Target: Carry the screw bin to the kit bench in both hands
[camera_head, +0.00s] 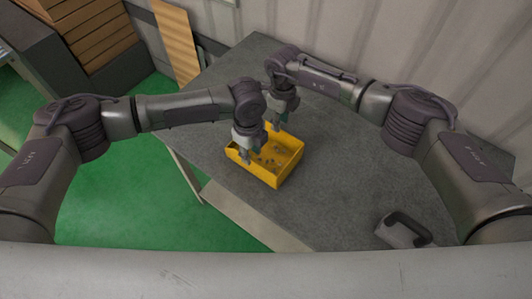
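The screw bin (287,171) is a yellow open-topped box with small dark screws inside. It stands on the grey bench (345,185) near the middle of the view. My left gripper (246,160) comes down at the bin's left side, its fingers by the left wall. My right gripper (277,126) points down at the bin's far edge, close to the far wall. The fingers of both are small and partly hidden by the wrists and the bin, so I cannot tell whether either grips a wall.
A grey object with a dark handle (405,228) stands on the bench at the near right. A wooden board (177,42) leans at the back wall, beside stacked brown slats (90,30). Green floor (135,195) is open left of the bench. A corrugated wall (400,40) closes the far right.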

